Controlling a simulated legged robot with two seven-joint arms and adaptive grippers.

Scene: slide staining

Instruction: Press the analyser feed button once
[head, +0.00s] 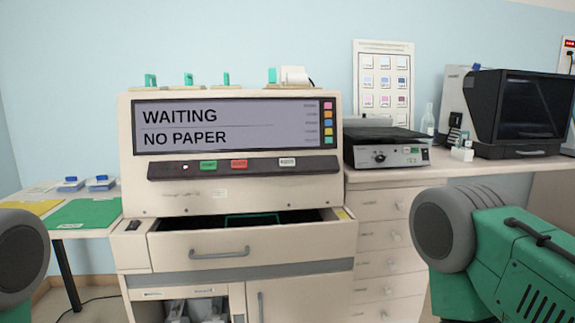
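The analyser (240,195) is a large cream cabinet in the middle of the head view. Its screen (225,127) reads "WAITING" and "NO PAPER". A dark button strip below the screen carries a green button (208,165), a red button (239,164) and a white button (287,161). Their labels are too small to read with certainty, so I cannot tell which is the feed button. A small lit dot (185,167) is at the strip's left. Parts of both my arms show at the left and right edges, but neither gripper is in view.
The analyser's top drawer (205,252) stands open below the strip. A paper roll (295,76) sits on top. A side table (60,232) holds green and yellow sheets. On the right counter are a flat grey device (385,148) and a dark monitor-like unit (520,108).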

